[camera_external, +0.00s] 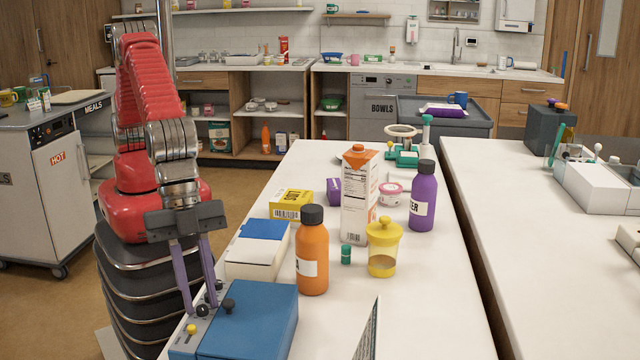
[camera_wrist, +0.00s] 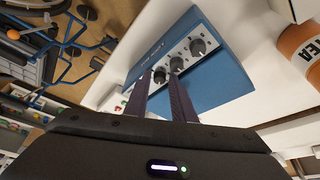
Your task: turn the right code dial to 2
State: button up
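The blue code box (camera_external: 250,315) stands at the near left end of the white bench. In the wrist view the blue box (camera_wrist: 228,88) shows a pale panel with a row of dark dials. The rightmost dial there (camera_wrist: 197,46) stands clear of my fingers. A middle dial (camera_wrist: 176,63) is close to one fingertip, and the left dial (camera_wrist: 159,76) appears between the fingertips. My gripper (camera_external: 201,306) points down at the panel with its two purple fingers apart. Whether they touch a dial cannot be told. Dial numbers are too small to read.
A white box with a blue lid (camera_external: 258,252) and an orange bottle (camera_external: 312,262) stand just behind the code box. A yellow-lidded jar (camera_external: 382,250), a carton (camera_external: 356,200) and a purple bottle (camera_external: 424,200) stand farther right. The bench's front right part is largely clear.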

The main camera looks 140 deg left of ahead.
jog(key=shift+d+n+y, duration=0.2)
jog(key=shift+n+y, duration=0.2)
jog(key=shift+n, duration=0.6)
jog(key=shift+s+r, duration=0.1)
jog(key=shift+r, duration=0.25)
jog(key=v, duration=1.3)
jog(key=s+a+g, duration=0.1)
jog(key=s+a, duration=0.2)
jog(key=s, duration=0.8)
jog(key=s+a+f+m, duration=0.1)
jog(key=s+a, duration=0.2)
jog(key=s, duration=0.9)
jog(key=shift+g, duration=0.4)
jog(key=shift+f, duration=0.2)
jog(key=w+d+f, duration=0.2)
jog(key=w+d, duration=0.1)
jog(key=w, duration=0.7)
jog(key=shift+s+a, duration=0.1)
jog(key=shift+s, duration=0.1)
